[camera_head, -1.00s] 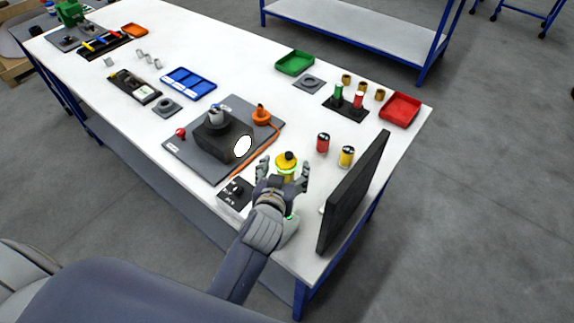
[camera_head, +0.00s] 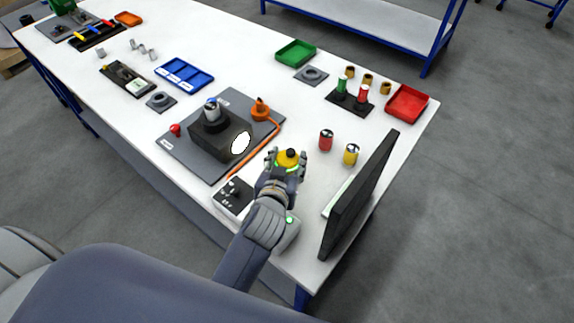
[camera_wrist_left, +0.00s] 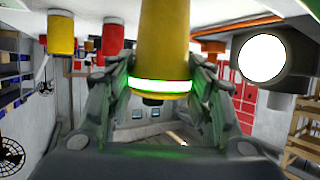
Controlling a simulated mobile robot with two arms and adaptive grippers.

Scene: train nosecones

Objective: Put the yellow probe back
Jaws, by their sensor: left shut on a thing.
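The yellow probe (camera_head: 289,157) has a black top and stands upright between the fingers of my left gripper (camera_head: 286,164). My left gripper is shut on it near the front of the white table. In the left wrist view the yellow probe (camera_wrist_left: 166,45) fills the middle, with a glowing white-green ring low on its body, and the fingers (camera_wrist_left: 165,95) press in from both sides. I cannot tell whether the probe's base touches the table. My right gripper is not in view.
A dark block (camera_head: 222,139) on a grey plate (camera_head: 180,150) with an orange cable stands left of the gripper. A red can (camera_head: 326,140) and a yellow can (camera_head: 351,154) stand to the right. A black monitor (camera_head: 358,195) is close on the right; a small control box (camera_head: 232,197) sits left.

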